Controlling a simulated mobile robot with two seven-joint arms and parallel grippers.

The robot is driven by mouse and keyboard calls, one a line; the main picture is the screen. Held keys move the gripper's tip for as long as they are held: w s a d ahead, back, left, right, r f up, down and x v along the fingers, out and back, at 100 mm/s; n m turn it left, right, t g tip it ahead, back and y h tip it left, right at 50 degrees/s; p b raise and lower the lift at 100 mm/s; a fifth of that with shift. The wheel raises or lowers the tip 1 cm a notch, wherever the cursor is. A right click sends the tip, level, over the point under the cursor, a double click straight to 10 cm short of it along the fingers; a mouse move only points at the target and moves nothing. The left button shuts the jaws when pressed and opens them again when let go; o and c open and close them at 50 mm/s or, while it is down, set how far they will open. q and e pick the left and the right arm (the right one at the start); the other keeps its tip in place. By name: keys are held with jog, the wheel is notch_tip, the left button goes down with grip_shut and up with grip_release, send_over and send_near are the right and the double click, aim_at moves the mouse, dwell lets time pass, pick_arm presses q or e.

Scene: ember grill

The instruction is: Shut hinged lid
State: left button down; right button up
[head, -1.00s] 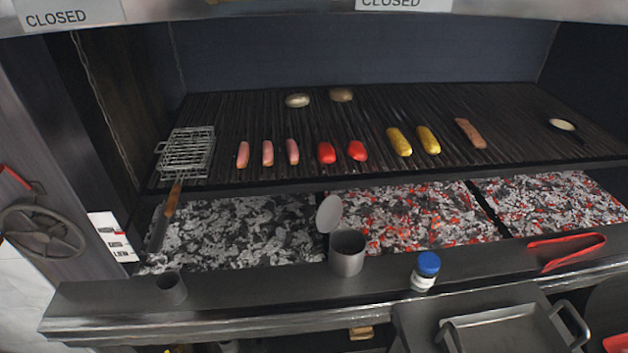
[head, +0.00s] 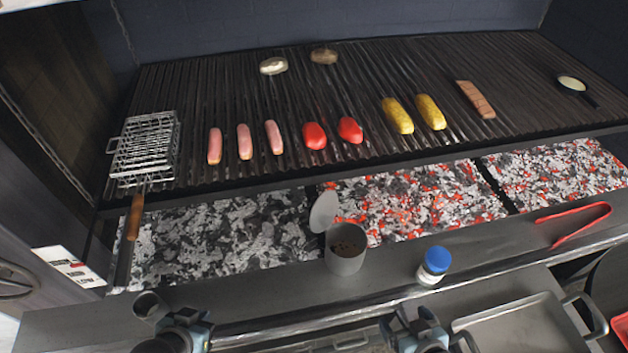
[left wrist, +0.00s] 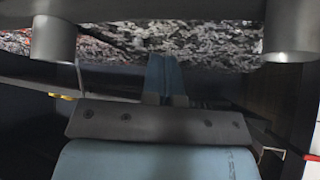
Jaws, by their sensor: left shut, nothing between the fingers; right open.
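A grey canister (head: 346,254) stands on the front ledge, its round hinged lid (head: 323,211) open, tilted up at the back left of the rim. Dark contents show inside. My left gripper (head: 187,318) is at the bottom left of the head view, left of the canister and apart from it. Its fingers are shut and empty in the left wrist view (left wrist: 165,78), where grey cylinders show at both upper corners; the lid cannot be made out there. My right gripper (head: 414,322) is open at the bottom edge, right of and nearer than the canister.
A small grey cup (head: 150,306) stands just behind my left gripper. A blue-capped jar (head: 434,266) stands right of the canister, and red tongs (head: 574,222) lie farther right. Hot coals (head: 410,204) lie behind the ledge, below the grill grate (head: 350,80) with food.

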pick_arm(q)
notch_tip(320, 180, up, 7)
jog(key=s+a+g+y, duration=0.1)
jog(key=s+a+g, duration=0.1)
jog(key=a+g, duration=0.1)
jog(key=m+g+h, duration=0.5)
jog(key=m+h, duration=0.2)
send_near(328, 200)
jog(key=w+v, duration=0.1)
jog(key=v, duration=0.4)
jog(key=b+x, duration=0.3)
jog(key=x, duration=0.7)
jog(key=shift+a+f, duration=0.15)
jog(key=shift+a, duration=0.1)
pick_arm(e)
notch_tip(328, 200, down, 3)
jog(key=shift+a+r, duration=0.15)
